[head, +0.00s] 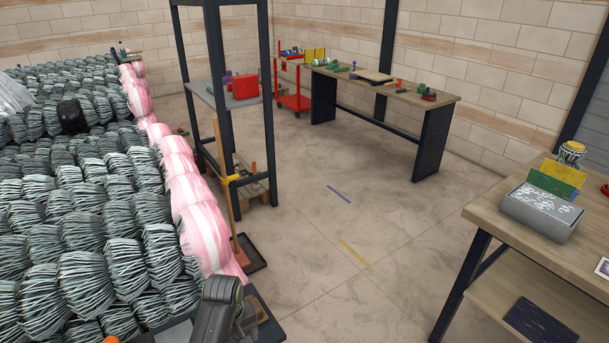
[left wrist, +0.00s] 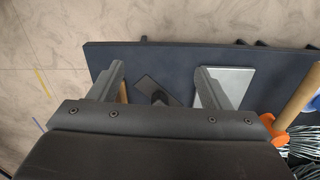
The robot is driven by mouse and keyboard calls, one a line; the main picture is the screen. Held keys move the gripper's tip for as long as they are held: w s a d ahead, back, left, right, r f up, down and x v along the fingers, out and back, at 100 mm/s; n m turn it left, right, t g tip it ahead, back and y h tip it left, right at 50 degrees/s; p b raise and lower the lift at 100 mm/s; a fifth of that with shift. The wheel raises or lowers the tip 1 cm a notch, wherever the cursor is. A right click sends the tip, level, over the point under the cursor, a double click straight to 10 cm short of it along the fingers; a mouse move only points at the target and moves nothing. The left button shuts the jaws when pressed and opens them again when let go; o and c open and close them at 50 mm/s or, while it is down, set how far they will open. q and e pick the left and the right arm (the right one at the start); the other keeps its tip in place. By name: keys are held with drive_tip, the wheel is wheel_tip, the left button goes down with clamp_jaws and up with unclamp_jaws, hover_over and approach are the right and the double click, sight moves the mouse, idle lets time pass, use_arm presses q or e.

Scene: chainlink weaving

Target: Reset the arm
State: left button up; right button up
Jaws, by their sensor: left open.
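My left gripper (left wrist: 160,76) is open in the left wrist view, with its two dark grey fingers spread apart and nothing between the tips. It is over a dark flat board or bench top (left wrist: 190,55). A dark flat piece (left wrist: 155,91) shows between the fingers, and a light grey plate (left wrist: 240,82) is partly behind the right finger. In the head view a grey link of my arm rises at the bottom edge, over a dark surface (head: 268,328); the gripper itself cannot be made out there. My right gripper is not in view.
Bundled wire mesh rolls (head: 95,275) with pink-wrapped ends (head: 200,220) fill the left. A dark shelf frame (head: 265,110) stands behind. A wooden workbench (head: 480,205) is at right, another bench (head: 440,100) at the back. A wooden handle (left wrist: 300,95) is near the gripper. The middle floor is clear.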

use_arm(q)
drive_tip(key=s+a+f+m, duration=0.1)
drive_tip(key=s+a+f, duration=0.2)
drive_tip(key=s+f, duration=0.45)
drive_tip(key=s+a+f+m+b, duration=0.15)
drive_tip(key=s+f, duration=0.25)
drive_tip(key=f, duration=0.6)
drive_tip(key=s+a+f, duration=0.3)
drive_tip(key=s+f, duration=0.2)
drive_tip(key=f, duration=0.3)
drive_tip(key=s+a+f+m, duration=0.1)
drive_tip(key=s+a+f, duration=0.1)
drive_tip(key=s, duration=0.7)
drive_tip(key=s+a+f+m, duration=0.1)
drive_tip(key=s+a+f, duration=0.1)
drive_tip(key=s+f, duration=0.3)
drive_tip(key=s+a+f+m+t+y, duration=0.1)
drive_tip(key=s+a+f, duration=0.1)
drive_tip(key=s, duration=1.1)
drive_tip(key=shift+a+f, duration=0.4)
drive_tip(key=shift+f, duration=0.4)
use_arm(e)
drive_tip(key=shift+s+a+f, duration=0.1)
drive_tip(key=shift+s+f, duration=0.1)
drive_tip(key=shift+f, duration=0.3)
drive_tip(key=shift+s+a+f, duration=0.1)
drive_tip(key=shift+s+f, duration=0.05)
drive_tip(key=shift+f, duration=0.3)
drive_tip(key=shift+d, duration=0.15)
